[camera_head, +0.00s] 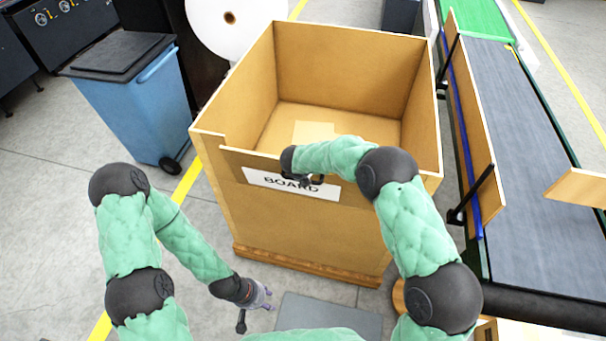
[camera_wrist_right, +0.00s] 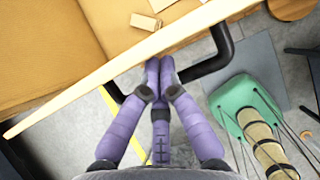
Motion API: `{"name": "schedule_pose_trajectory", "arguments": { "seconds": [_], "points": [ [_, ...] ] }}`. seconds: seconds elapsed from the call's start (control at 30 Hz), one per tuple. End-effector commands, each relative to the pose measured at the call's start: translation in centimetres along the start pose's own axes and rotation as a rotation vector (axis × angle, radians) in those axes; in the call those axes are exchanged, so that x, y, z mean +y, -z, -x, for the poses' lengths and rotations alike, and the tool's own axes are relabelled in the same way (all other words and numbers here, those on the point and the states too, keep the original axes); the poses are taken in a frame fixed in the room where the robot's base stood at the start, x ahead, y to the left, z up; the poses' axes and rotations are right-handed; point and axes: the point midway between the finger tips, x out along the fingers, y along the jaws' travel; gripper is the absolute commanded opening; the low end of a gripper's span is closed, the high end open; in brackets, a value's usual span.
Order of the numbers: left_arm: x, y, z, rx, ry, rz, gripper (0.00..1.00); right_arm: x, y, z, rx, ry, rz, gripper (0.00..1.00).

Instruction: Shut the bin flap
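The bin (camera_head: 300,235) is a large tan box with an open top, standing in the middle of the head view. Its front flap (camera_head: 232,162) carries a white BOARD label (camera_head: 262,180) and a black handle (camera_head: 319,181). The flap looks close to upright; I cannot tell whether it is fully shut. My right gripper (camera_head: 303,180) is at the flap's top. In the right wrist view, its purple fingers (camera_wrist_right: 160,68) are together across the black handle (camera_wrist_right: 215,62), beside the flap's edge (camera_wrist_right: 75,93). My left gripper (camera_head: 258,303) is low before the bin, fingers apart, empty.
A blue wheeled bin (camera_head: 140,105) with a dark lid stands to the left. A conveyor (camera_head: 520,130) with side boards runs along the right. A white roll (camera_head: 230,25) stands behind. A grey plate (camera_head: 330,318) lies on the floor in front.

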Motion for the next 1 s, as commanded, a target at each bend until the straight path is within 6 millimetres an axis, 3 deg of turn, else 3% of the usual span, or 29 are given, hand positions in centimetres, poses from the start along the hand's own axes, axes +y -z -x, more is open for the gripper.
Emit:
{"name": "schedule_pose_trajectory", "arguments": {
  "seconds": [0.33,1.0],
  "points": [
    [0.20,-0.03,0.57,0.000,0.000,0.000,0.40,0.02,-1.03,-0.15,-0.001,-0.001,-0.002,0.00],
    [0.22,-0.03,0.62,0.000,0.000,0.000,0.40,-0.10,-1.11,-0.22,0.000,0.000,0.000,0.00]
  ]
}}
